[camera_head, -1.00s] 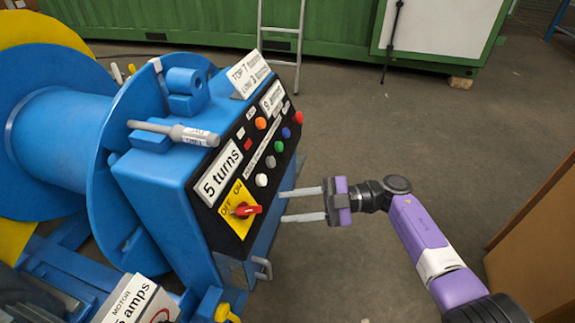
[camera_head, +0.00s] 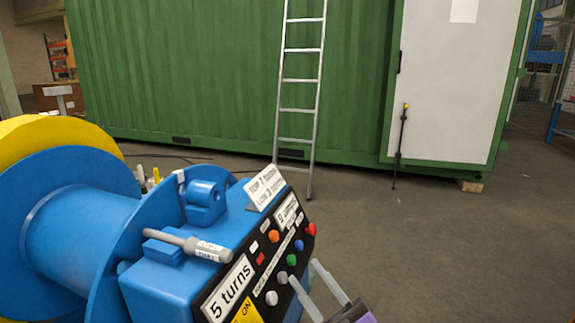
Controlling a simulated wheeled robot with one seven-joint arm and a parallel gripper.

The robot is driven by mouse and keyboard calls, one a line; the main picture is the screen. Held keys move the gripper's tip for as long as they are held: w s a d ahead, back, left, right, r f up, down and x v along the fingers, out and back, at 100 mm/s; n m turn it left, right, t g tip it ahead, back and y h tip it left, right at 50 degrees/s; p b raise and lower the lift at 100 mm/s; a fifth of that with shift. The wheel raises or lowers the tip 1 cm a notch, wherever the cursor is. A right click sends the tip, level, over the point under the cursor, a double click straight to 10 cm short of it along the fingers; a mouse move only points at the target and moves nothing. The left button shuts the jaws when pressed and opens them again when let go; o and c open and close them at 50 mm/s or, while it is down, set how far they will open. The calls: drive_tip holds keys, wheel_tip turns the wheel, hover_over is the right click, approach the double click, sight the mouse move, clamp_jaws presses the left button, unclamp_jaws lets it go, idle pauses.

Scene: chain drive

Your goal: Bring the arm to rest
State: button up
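My gripper (camera_head: 316,285) shows at the bottom of the head view, just right of the control panel. Its two grey fingers stand apart with nothing between them. They point up and left toward the panel face; I cannot tell whether they touch it. The purple gripper body is cut off by the bottom edge, and the rest of my arm is out of view. The blue machine's black control panel (camera_head: 262,285) carries coloured buttons and a "5 turns" label (camera_head: 230,290). Of the yellow switch plate (camera_head: 247,312) only the top with "ON" shows; the red switch is out of view.
A blue drum (camera_head: 85,225) with a yellow rim stands at the left. A grey-handled tool (camera_head: 190,243) lies on the machine's top. A ladder (camera_head: 296,110) leans on the green container (camera_head: 180,80) behind. Open floor (camera_head: 450,250) lies to the right.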

drive_tip(key=s+d+f+m+t+h, duration=0.1)
drive_tip(key=s+d+f+m+h, duration=0.4)
drive_tip(key=s, duration=0.4)
drive_tip(key=s+d+f+m+h, duration=0.2)
drive_tip(key=s+d+m+h, duration=0.2)
drive_tip(key=s+m+h, duration=0.4)
drive_tip(key=s+d+f+m+t+h, duration=0.1)
drive_tip(key=s+d+f+m+h, duration=0.4)
drive_tip(key=s, duration=0.6)
drive_tip(key=s+d+g, duration=0.2)
drive_tip(key=s+g, duration=0.3)
drive_tip(key=s, duration=1.1)
wheel_tip(320, 180, up, 18)
drive_tip(key=p, duration=1.7)
drive_tip(key=shift+w+a+h+p, duration=0.2)
drive_tip(key=shift+w+h+p, duration=0.1)
drive_tip(key=shift+w+p, duration=0.15)
drive_tip(key=shift+s+f, duration=0.1)
drive_tip(key=shift+f, duration=0.05)
